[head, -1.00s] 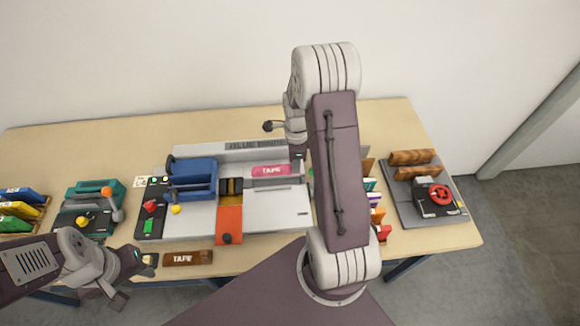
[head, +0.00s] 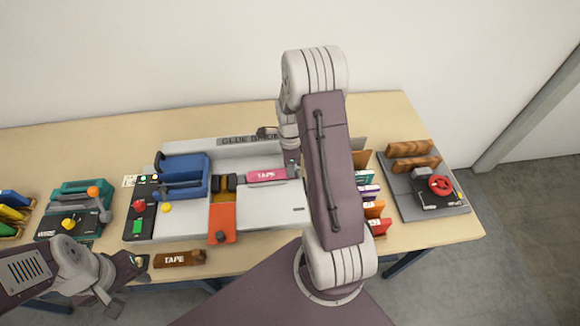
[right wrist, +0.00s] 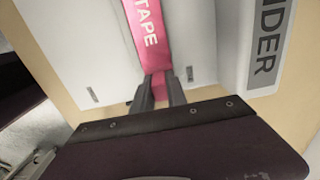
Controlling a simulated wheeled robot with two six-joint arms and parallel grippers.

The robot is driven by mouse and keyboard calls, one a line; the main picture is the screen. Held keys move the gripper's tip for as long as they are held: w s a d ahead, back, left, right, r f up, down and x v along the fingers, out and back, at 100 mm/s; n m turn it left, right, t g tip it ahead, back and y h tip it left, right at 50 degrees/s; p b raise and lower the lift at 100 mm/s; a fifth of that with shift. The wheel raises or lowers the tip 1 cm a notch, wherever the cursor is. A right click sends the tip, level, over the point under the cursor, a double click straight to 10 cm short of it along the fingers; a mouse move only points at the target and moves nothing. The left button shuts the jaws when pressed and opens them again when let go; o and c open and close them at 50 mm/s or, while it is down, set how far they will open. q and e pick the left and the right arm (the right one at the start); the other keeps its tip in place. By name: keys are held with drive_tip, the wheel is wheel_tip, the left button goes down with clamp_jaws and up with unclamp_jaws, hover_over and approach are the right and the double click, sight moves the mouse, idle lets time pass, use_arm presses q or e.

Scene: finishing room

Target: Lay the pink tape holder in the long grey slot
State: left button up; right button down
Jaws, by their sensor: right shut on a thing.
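The pink tape holder (head: 266,175), marked TAPE, lies lengthwise over the place of the long grey slot on the pale machine bed (head: 262,216). It hides the slot, and I cannot tell whether it rests inside or hovers just above. My right gripper (right wrist: 159,90) is shut on the holder's near end in the right wrist view, where its pink body (right wrist: 149,35) runs up and away. In the head view my right gripper (head: 292,170) is at the holder's right end, partly hidden by my arm. My left gripper (head: 117,285) hangs at the front left, its jaws unclear.
A blue block (head: 182,176) and an orange plate (head: 221,222) sit left of the holder. A brown TAPE piece (head: 180,258) lies at the front edge. Coloured items (head: 373,208) stand right of the bed, partly behind my arm. The bed's front right is clear.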

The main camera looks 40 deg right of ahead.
drive_tip(key=shift+p, duration=0.3)
idle(0.5)
drive_tip(key=shift+f+b, duration=0.45)
drive_tip(key=shift+f, duration=0.15)
drive_tip(key=c, duration=1.6)
unclamp_jaws()
wheel_tip(320, 180, up, 11)
drive_tip(key=p, duration=1)
drive_tip(key=shift+r, duration=0.1)
